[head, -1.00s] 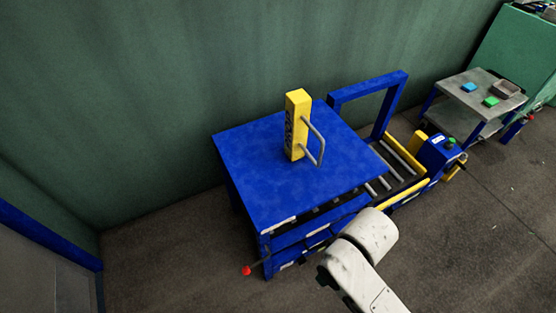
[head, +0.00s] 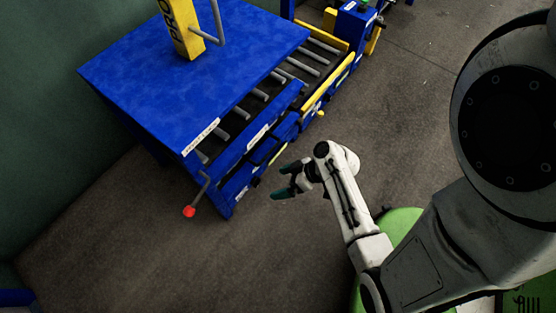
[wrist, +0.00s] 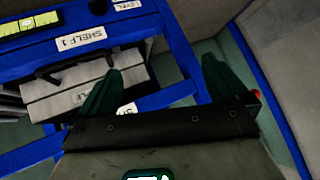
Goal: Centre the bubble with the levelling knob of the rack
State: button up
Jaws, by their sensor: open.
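The blue rack (head: 190,75) fills the upper left of the head view. In the wrist view a yellow-green bubble vial (wrist: 28,22) sits on its upper rail (wrist: 30,58) at the top left; I cannot tell the bubble's exact place. A dark round knob (wrist: 98,6) is at the top edge, beside a label reading LEVEL (wrist: 127,5). My gripper (head: 283,183) is open and empty, to the right of the rack's front and apart from it. In the wrist view its two green fingers (wrist: 162,65) point at the rack's front, below the knob.
A crank with a red ball (head: 189,211) sticks out at the rack's near corner. A grey case (wrist: 85,88) with a dark handle sits under the SHELF 1 label (wrist: 82,38). A yellow post (head: 178,28) stands on the blue top. The floor in front is clear.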

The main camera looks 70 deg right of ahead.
jog(key=s+d+f+m+t+h+b, duration=0.25)
jog(key=d+f+h+b, duration=0.3)
jog(key=f, duration=0.35)
jog(key=s+d+f+m+t+h+b, duration=0.1)
jog(key=s+d+f+m+h+b, duration=0.25)
jog(key=d+f+b, duration=0.5)
jog(key=a+f+b+x, duration=0.1)
jog(key=x, duration=0.8)
jog(key=shift+f+n+h, duration=0.4)
jog(key=shift+d+g, duration=0.1)
jog(key=shift+g, duration=0.15)
jog(key=p+v, duration=0.2)
jog(key=v, duration=0.8)
jog(key=shift+p, duration=0.3)
